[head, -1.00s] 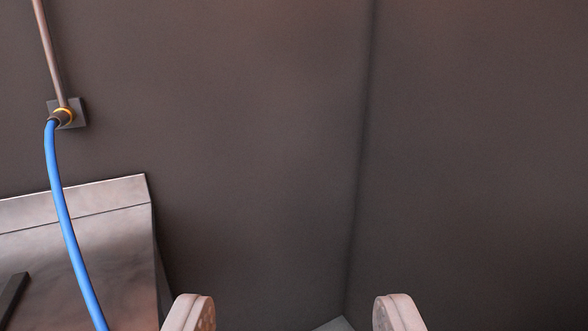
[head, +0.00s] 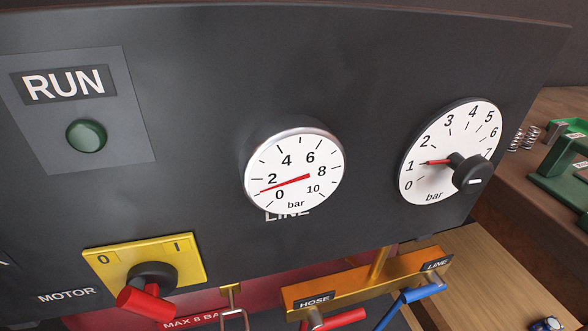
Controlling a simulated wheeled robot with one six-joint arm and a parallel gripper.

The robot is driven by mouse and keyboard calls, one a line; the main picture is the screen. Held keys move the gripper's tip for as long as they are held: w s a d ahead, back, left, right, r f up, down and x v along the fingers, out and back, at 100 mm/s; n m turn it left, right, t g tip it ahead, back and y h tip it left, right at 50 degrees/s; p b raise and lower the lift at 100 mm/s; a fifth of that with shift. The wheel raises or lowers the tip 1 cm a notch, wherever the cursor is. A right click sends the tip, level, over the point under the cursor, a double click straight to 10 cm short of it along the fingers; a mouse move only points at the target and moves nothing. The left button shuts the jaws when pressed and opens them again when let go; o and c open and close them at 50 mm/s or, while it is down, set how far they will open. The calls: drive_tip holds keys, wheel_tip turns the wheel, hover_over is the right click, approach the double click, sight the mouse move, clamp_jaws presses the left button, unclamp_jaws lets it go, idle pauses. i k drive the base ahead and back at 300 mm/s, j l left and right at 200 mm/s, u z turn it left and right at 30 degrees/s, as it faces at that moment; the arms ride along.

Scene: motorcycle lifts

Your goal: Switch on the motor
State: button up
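The motor switch has a yellow plate (head: 112,257) marked 0 on the left and I on the right, with a black round hub. Its red handle (head: 148,303) hangs below the hub near the bottom left; I cannot tell exactly which mark it is set to. The white word MOTOR (head: 66,296) is to its left. Above it, the RUN panel carries a dark green round lamp or button (head: 86,135), which looks unlit. My gripper is not in view.
The black panel (head: 200,90) carries a LINE gauge (head: 294,170), needle near 1, and a right gauge (head: 450,152) with a black knob, needle near 1. Below are an orange HOSE/LINE block (head: 370,275) with red and blue levers, and a small metal clip (head: 232,300).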

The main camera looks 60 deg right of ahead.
sight(148, 281)
drive_tip(key=k+l+z, duration=0.1)
drive_tip(key=z, duration=0.15)
drive_tip(key=k+l+u, duration=0.1)
drive_tip(key=k, duration=0.35)
drive_tip(key=k+l+u, duration=0.1)
drive_tip(key=k, duration=0.4)
